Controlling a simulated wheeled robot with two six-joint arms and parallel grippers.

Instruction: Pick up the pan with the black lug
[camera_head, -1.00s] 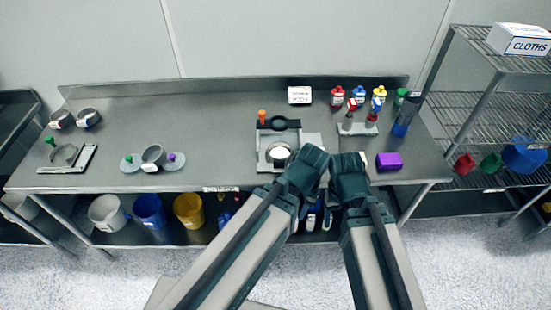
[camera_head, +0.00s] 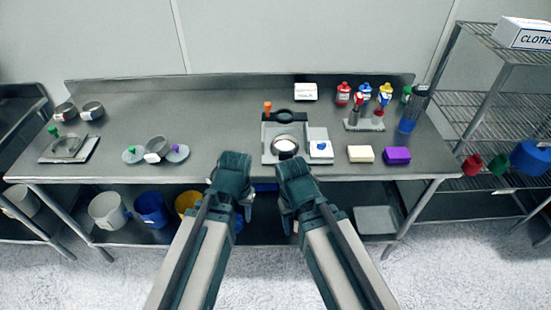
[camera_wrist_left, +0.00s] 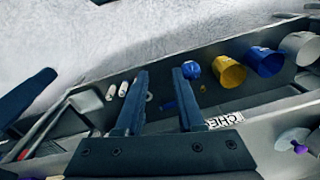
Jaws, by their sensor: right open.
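Another pan (camera_head: 153,147) stands between two discs with a green and a purple knob. Two more pans, one left (camera_head: 66,111) and one right (camera_head: 92,110), stand at the back left. I cannot make out a black lug on any of them. My left gripper (camera_head: 235,158) is in front of the table's front edge, apart from the pans; in the left wrist view (camera_wrist_left: 160,76) its fingers are apart and empty. My right gripper (camera_head: 291,162) is open, just in front of the stand.
A cream block (camera_head: 360,153) and a purple block (camera_head: 397,155) lie right of the stand. Bottles, including a red one (camera_head: 343,93), stand at the back right. A blue bucket (camera_head: 151,209) and a yellow one (camera_wrist_left: 229,73) are on the lower shelf. The tabletop's front middle-left is clear.

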